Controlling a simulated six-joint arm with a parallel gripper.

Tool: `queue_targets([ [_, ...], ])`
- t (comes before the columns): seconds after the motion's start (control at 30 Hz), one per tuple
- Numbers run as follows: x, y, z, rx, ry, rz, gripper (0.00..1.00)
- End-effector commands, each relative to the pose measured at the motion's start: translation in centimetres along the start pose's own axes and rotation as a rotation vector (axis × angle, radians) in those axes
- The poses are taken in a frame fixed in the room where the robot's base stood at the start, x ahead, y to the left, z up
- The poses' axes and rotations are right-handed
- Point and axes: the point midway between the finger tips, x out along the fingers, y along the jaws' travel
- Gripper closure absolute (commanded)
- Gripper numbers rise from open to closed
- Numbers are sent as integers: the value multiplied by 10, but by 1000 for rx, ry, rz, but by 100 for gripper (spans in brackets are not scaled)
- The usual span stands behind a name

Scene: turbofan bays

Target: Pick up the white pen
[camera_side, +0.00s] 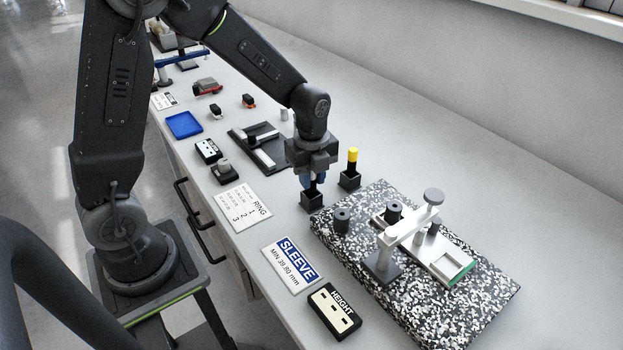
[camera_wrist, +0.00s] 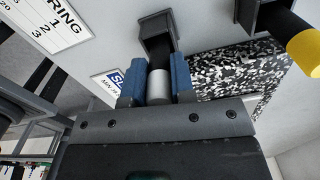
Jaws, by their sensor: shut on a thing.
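The white pen (camera_wrist: 159,87) has a white end and a dark shaft. It stands between the blue fingers of my gripper (camera_wrist: 157,82), which is shut on its white end. In the side view my gripper (camera_side: 313,182) points down just above a small black square holder (camera_side: 312,201). The pen's dark lower part reaches the mouth of that holder, which also shows in the wrist view (camera_wrist: 157,24). How deep it sits is hidden. In the side view the fingers hide the white end.
A yellow-topped pen (camera_side: 352,156) stands in another black holder (camera_side: 350,180) close by on the right. A speckled slab (camera_side: 475,300) with a gauge stand (camera_side: 408,232) lies in front. A RING card (camera_side: 240,207) and a SLEEVE card (camera_side: 291,264) lie nearby.

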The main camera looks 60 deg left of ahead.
Motion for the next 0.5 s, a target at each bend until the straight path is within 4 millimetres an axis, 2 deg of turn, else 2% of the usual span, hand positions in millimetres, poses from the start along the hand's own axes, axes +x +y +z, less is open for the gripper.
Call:
queue_targets([
  [0.17,-20,-1,0,0,-1,-5,100],
  [0.27,-38,-1,0,0,-2,-7,100],
  [0.5,-68,31,42,-9,-2,-4,100],
])
